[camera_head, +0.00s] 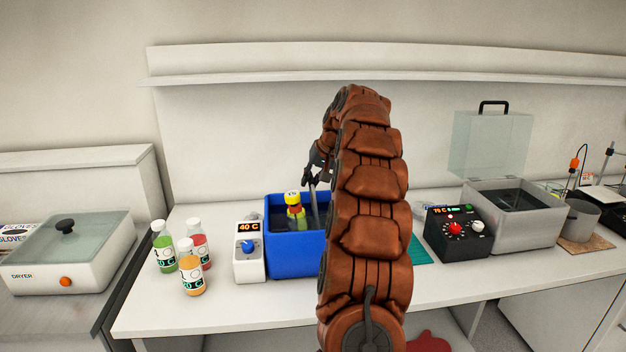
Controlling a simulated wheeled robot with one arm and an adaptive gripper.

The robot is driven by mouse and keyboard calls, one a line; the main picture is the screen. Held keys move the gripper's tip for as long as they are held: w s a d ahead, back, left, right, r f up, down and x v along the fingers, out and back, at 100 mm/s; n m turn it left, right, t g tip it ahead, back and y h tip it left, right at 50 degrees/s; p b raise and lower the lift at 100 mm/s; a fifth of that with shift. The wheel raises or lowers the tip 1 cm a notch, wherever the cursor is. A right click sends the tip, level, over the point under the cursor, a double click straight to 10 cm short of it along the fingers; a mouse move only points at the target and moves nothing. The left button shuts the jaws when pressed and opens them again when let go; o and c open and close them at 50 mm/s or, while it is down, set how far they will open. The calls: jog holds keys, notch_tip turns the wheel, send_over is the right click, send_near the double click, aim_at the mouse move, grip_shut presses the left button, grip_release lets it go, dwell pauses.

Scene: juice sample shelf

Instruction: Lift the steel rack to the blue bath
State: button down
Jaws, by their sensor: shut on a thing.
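The blue bath (297,256) stands on the white bench, left of my arm, with a control box (249,252) reading 40 C at its left side. My gripper (313,180) is above the bath's opening, shut on the upright grey handle of the steel rack (313,199). The handle runs down into the bath's opening. The rack's lower part is hidden by the bath wall and my arm, so I cannot tell whether it touches the bottom. Colored bottles with yellow and red caps (293,198) show inside the opening beside the handle.
Green (164,249), red (196,247) and orange (191,271) bottles stand left of the control box. A grey bath (517,228) with a raised clear lid (489,146) and a black control box (456,232) stand to the right. A wall shelf (250,78) runs above.

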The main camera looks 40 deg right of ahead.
jog(key=shift+a+f, duration=0.2)
jog(key=shift+f, duration=0.4)
jog(key=c, duration=1.5)
grip_release()
jog(key=shift+o, duration=0.9)
jog(key=shift+w, duration=0.15)
jog(key=o, duration=0.3)
jog(key=shift+r, duration=0.15)
jog(key=shift+d, duration=0.1)
jog(key=shift+r, duration=0.15)
jog(key=shift+s+r, duration=0.25)
jog(key=shift+r, duration=0.1)
jog(key=v, duration=1.1)
